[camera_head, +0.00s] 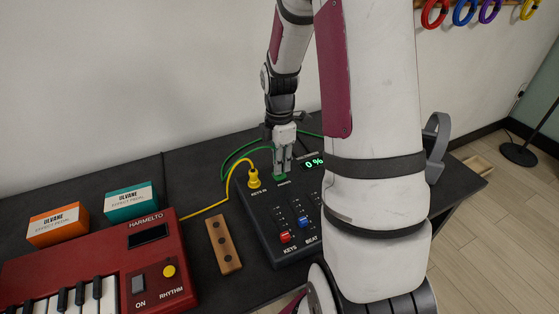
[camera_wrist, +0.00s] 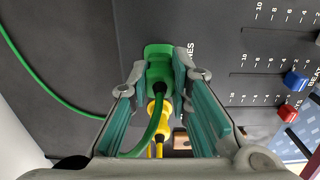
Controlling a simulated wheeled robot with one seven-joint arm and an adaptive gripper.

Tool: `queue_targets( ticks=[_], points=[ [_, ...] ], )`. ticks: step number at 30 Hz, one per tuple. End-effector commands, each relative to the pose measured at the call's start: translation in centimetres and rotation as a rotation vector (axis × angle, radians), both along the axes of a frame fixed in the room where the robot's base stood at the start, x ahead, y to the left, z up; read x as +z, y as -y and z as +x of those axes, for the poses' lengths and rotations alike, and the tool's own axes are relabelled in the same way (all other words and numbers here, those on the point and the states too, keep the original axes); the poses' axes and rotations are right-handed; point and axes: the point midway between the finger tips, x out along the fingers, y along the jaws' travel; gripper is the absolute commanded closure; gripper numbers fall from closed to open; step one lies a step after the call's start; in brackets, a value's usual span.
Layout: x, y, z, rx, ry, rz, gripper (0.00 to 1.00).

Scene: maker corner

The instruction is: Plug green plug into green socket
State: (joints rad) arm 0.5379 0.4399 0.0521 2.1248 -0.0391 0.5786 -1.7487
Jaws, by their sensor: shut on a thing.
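My gripper (camera_head: 283,160) points down over the back of the dark mixer (camera_head: 262,216). In the wrist view my gripper (camera_wrist: 159,72) is shut on the green plug (camera_wrist: 159,77), with one finger on each side of it. A green cable (camera_wrist: 45,88) runs from the plug. The fingers and plug mostly hide this socket, so I cannot tell how deep the plug sits.
A yellow plug (camera_head: 254,181) stands in the mixer just left of my gripper, its cable (camera_head: 205,209) running to the red keyboard (camera_head: 105,262). A wooden block (camera_head: 223,244) lies between keyboard and mixer. Orange (camera_head: 57,224) and teal (camera_head: 130,202) boxes stand behind the keyboard.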

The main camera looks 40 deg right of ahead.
Motion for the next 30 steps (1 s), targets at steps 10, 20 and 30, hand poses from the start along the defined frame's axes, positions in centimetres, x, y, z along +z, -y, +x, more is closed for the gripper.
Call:
queue_targets(
  ticks=[10,20,30],
  points=[
    [-0.6,0.0,0.0,0.0,0.0,0.0,1.0],
    [-1.2,0.0,0.0,0.0,0.0,0.0,1.0],
    [-1.1,0.0,0.0,0.0,0.0,0.0,0.58]
  ],
)
